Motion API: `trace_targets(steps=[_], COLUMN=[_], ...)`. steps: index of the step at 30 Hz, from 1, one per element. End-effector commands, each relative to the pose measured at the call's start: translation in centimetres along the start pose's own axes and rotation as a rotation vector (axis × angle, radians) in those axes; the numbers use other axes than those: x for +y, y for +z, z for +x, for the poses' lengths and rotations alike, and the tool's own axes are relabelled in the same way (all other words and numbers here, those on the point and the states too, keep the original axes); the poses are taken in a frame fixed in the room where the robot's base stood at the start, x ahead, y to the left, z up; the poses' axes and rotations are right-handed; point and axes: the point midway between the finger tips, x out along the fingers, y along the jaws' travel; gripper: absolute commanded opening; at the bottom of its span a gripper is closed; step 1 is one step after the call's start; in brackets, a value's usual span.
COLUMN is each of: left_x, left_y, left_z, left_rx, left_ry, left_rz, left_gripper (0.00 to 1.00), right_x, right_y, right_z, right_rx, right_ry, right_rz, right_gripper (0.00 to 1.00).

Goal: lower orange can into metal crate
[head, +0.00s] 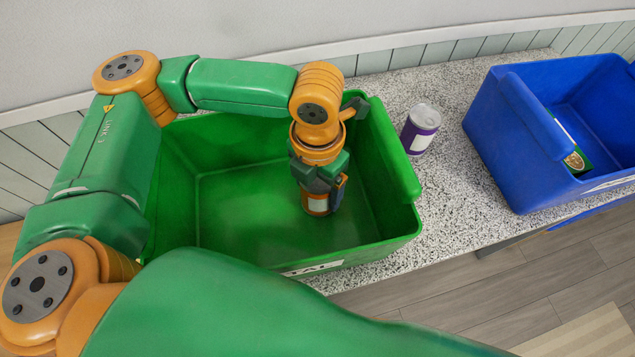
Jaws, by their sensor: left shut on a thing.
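An orange can (316,204) with a pale label is in my left gripper (319,188), which is shut on it. The can hangs roughly upright inside the green metal crate (400,170), towards its right side. Only the can's lower part shows; the gripper hides the rest. I cannot tell whether its bottom touches the crate floor. A partly visible label on the crate's front ends in "TAL". My right gripper is not in view.
A purple can (422,129) stands on the speckled counter (443,183) right of the green crate. A blue crate (510,140) further right holds a green item (574,158). The visible crate floor left of the can is clear. The wall runs behind.

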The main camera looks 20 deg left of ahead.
Motion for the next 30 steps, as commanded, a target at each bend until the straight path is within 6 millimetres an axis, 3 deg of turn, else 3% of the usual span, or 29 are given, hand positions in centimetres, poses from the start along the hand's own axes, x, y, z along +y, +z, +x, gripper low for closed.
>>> trace_targets(steps=[29, 30], left_x=[0.0, 0.0], left_y=[0.0, 0.0], left_z=[1.2, 1.2], left_rx=[0.001, 0.001], left_ry=[0.0, 0.0], left_rz=[0.0, 0.0], left_gripper=[0.26, 0.88], right_x=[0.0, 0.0], right_y=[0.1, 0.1], right_z=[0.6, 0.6], right_rx=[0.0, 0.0], right_ry=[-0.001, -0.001], right_rz=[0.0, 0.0], right_gripper=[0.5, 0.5])
